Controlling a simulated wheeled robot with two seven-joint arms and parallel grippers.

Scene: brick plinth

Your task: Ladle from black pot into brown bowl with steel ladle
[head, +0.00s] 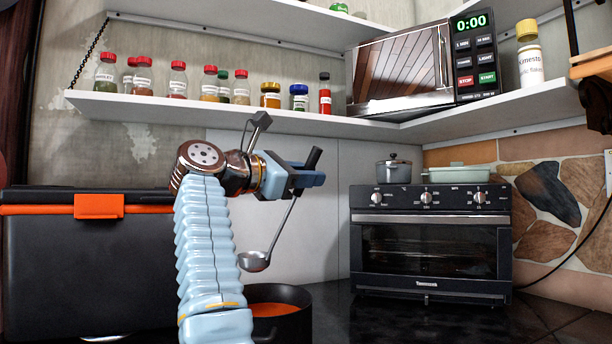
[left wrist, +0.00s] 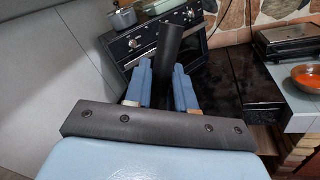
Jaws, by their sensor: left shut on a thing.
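The steel ladle (head: 254,262) has a black handle and a thin metal shaft. My left gripper (head: 304,179) is shut on its black handle, which also shows between the blue fingers in the left wrist view (left wrist: 169,48). The ladle hangs tilted, its cup down and to the left. The cup shows above the black pot (head: 298,297), clear of its rim; its contents are hidden. The pot holds orange-red soup and is partly hidden by my left arm. The brown bowl (left wrist: 308,84), with orange-red food in it, is at the right edge of the left wrist view. My right gripper is not in view.
A toaster oven (head: 431,245) stands behind the pot, with a small pot (head: 393,172) and a green dish (head: 458,174) on top. A black and orange box (head: 85,265) is at left. A shelf with jars (head: 300,117) runs above my arm. A dark appliance (left wrist: 287,38) stands near the bowl.

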